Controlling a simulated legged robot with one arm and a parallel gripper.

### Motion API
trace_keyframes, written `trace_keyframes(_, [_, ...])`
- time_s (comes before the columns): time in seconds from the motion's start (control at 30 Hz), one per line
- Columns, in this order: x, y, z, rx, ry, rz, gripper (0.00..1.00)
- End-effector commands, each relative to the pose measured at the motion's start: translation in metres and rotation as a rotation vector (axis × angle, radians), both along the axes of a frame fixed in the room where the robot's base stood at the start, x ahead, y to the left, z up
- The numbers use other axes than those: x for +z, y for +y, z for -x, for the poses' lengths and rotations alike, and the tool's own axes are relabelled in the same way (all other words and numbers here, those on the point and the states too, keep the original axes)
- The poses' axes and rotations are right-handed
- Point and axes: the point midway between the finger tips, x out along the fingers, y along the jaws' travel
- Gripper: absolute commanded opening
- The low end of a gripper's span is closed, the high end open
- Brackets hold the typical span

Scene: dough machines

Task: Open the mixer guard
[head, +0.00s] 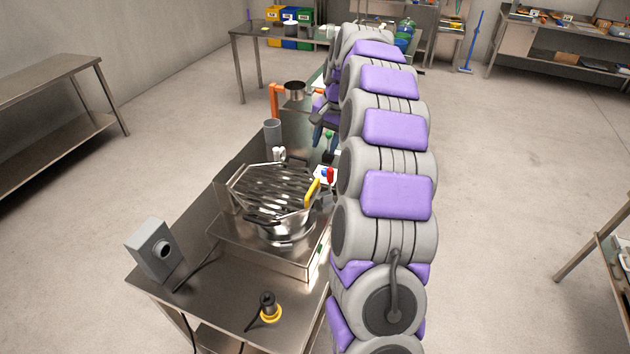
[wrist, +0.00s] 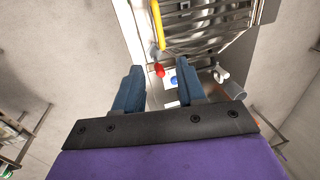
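The mixer guard (head: 272,186), a grille of metal bars, lies across the top of the steel mixing bowl (head: 285,228) in the head view. Its yellow handle (head: 312,193) is on its right side, near my arm. In the wrist view the guard (wrist: 212,25) is at the top, with the yellow handle (wrist: 158,24) at its left edge. My gripper (wrist: 157,84) is open and empty, its two blue fingers apart, with the handle beyond them. In the head view my gripper (head: 322,122) is partly hidden by my arm, behind the mixer.
A red knob (wrist: 159,70) and a blue button (wrist: 174,80) show between the fingers. The steel table (head: 215,300) also holds a grey box (head: 155,250), a black-and-yellow plug-like part (head: 269,308), a grey cylinder (head: 272,134) and a pot (head: 294,91). Open floor lies right.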

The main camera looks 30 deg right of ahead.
Motion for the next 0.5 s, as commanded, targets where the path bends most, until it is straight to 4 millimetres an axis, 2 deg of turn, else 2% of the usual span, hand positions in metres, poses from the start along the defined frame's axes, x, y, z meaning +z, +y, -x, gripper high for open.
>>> trace_keyframes(0.1, [-0.025, 0.003, -0.002, 0.003, 0.008, -0.005, 0.4])
trace_keyframes(0.5, [-0.102, 0.011, -0.015, 0.003, 0.004, -0.004, 0.4])
